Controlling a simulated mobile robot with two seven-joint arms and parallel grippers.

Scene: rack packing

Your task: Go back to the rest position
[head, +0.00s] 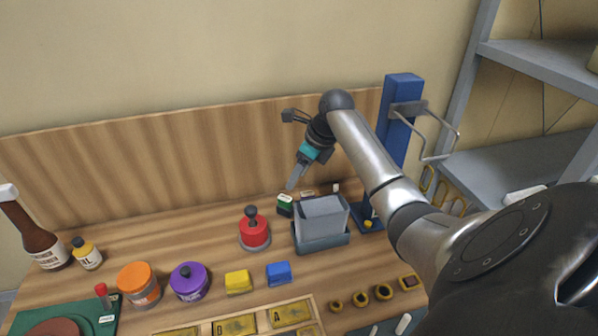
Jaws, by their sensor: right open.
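My right arm reaches in from the right, and its gripper (294,180) is above the back of the wooden table. It points down and holds nothing that I can see. The fingers are seen nearly edge-on. The gripper looks apart from both. My left gripper is out of view.
A red knobbed weight (254,232), an orange-lidded jar (138,284), a purple-lidded jar (188,281), a yellow block (238,282) and a blue block (279,272) stand on the table. A blue post (398,130) with wire hooks rises behind my right arm. Grey shelves (540,70) are at right.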

